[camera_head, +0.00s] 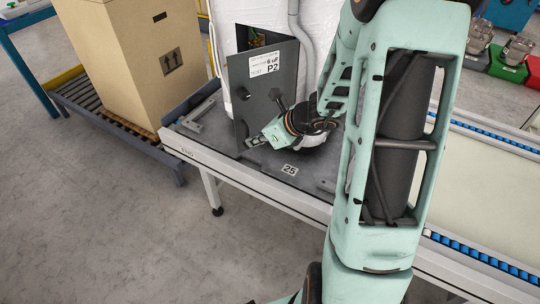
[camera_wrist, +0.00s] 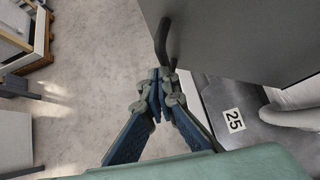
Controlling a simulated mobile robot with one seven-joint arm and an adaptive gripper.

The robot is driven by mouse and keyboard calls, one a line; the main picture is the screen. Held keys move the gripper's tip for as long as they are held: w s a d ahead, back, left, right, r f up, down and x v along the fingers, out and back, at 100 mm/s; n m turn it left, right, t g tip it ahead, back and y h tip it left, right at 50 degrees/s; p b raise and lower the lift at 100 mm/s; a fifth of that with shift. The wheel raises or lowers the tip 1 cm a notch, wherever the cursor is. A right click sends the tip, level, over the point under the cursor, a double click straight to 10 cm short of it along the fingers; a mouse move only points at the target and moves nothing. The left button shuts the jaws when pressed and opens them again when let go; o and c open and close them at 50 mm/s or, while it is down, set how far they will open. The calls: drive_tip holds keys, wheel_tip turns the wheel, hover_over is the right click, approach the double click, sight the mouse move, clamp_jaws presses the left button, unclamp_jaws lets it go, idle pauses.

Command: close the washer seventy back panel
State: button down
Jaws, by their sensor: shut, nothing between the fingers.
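The washer (camera_head: 284,18) is a white body at the top middle of the head view, with an opening showing inner parts. Its dark grey back panel (camera_head: 243,100) stands swung open and upright, with a white "6 uF P2" label. In the wrist view the panel (camera_wrist: 245,38) fills the top right, with a dark curved handle (camera_wrist: 162,42) at its left edge. My gripper (camera_head: 250,142) is low beside the panel. In the wrist view my gripper (camera_wrist: 157,82) is shut and empty just below the handle; I cannot tell whether it touches handle or panel.
The washer stands on a dark platform (camera_head: 225,143) marked "25". A grey hose (camera_head: 307,50) runs down the washer's right side. A cardboard box (camera_head: 140,60) sits on a roller conveyor (camera_head: 80,98) at the left. The floor (camera_head: 90,210) in front is clear.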

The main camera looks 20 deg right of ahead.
sight(241, 126)
drive_tip(key=w+m+h+b, duration=0.1)
drive_tip(key=w, duration=0.1)
drive_tip(key=w+a+m+t+h+b, duration=0.1)
drive_tip(key=w+m+b, duration=0.1)
drive_tip(key=w+a+m+h+b, duration=0.1)
drive_tip(key=w, duration=0.2)
drive_tip(key=shift+a+f+t, duration=0.1)
drive_tip(key=shift+a+t, duration=0.15)
drive_tip(key=shift+t, duration=0.05)
drive_tip(key=w+d+m+h+b, duration=0.2)
drive_tip(key=w+m+h+b, duration=0.2)
drive_tip(key=w, duration=0.7)
drive_tip(key=m+h, duration=0.2)
drive_tip(key=m, duration=0.2)
drive_tip(key=shift+w, duration=0.35)
idle(0.6)
drive_tip(key=shift+d+r, duration=0.15)
drive_tip(key=shift+r, duration=0.1)
